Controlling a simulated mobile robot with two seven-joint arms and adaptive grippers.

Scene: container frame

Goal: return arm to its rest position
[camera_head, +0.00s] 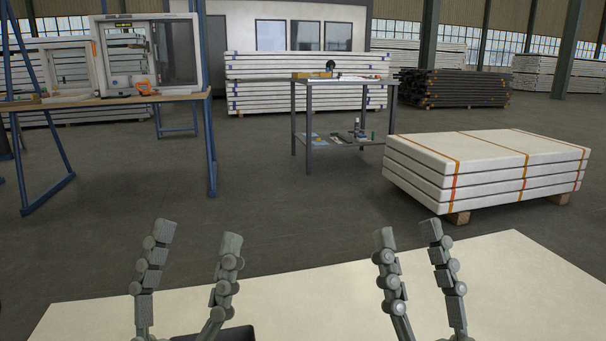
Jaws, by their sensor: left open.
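My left gripper (196,238) stands upright at the bottom left of centre, its two grey jointed fingers spread wide with nothing between them. My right gripper (408,235) stands upright at the bottom right of centre. Its two fingers are apart, closer together than the left one's, and nothing is between them. Both grippers appear in front of a pale flat surface (520,290). The bases of the fingers are cut off by the lower edge, and the arms are hidden.
A workbench (150,98) with a white frame (155,55) stands at the left. A small metal table (340,82) with tools is at centre. A strapped stack of white panels (485,165) lies at the right. Open grey floor (290,220) lies between.

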